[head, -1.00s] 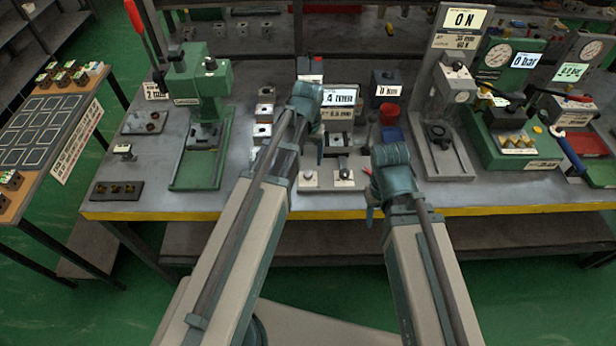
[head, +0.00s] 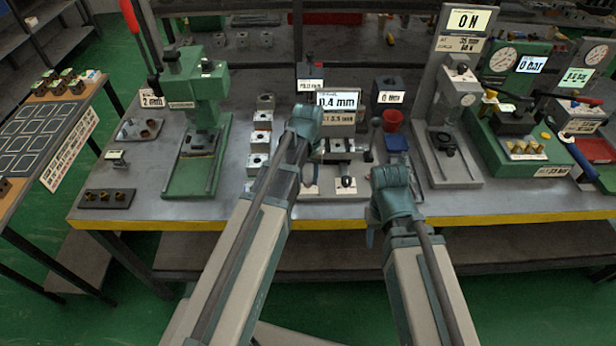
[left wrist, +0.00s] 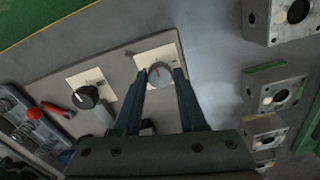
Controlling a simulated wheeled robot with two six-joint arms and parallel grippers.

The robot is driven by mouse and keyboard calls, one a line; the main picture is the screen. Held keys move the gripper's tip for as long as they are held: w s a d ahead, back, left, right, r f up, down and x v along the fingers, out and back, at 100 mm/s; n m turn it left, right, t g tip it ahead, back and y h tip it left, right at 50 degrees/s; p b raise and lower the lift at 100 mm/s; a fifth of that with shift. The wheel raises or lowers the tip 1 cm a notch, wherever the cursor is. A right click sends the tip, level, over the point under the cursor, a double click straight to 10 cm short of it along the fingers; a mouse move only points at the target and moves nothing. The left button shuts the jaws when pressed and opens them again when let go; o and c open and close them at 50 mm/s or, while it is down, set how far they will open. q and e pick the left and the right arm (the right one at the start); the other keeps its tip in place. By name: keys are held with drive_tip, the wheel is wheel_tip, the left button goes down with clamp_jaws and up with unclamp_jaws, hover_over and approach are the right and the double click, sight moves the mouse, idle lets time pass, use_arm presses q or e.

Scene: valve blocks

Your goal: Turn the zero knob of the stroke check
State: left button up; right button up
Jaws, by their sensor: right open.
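The stroke check is the grey station (head: 336,147) at the middle of the bench, with a display (head: 338,99) reading 0.4 mm. In the left wrist view a light grey knob (left wrist: 160,74) with a red mark sits on a white plate, and a black knob (left wrist: 87,97) is beside it. Their labels are too small to read. My left gripper (left wrist: 161,83) has its fingers apart, one on each side of the grey knob; firm contact does not show. In the head view that gripper (head: 304,122) hides the grey knob. My right gripper (head: 390,190) is open and empty near the front edge.
A green press (head: 197,120) stands left of the stroke check. A column of metal blocks (head: 262,141) is close to its left. A red cup (head: 392,120) and a grey test stand (head: 447,140) are to the right. The bench has a yellow front edge (head: 480,222).

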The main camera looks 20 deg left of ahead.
use_arm(q)
clamp_jaws()
drive_tip(key=shift+m, duration=0.3)
drive_tip(key=m, duration=0.3)
drive_tip(key=shift+m, duration=2)
drive_tip(key=o, duration=0.5)
unclamp_jaws()
drive_tip(key=shift+o, duration=0.2)
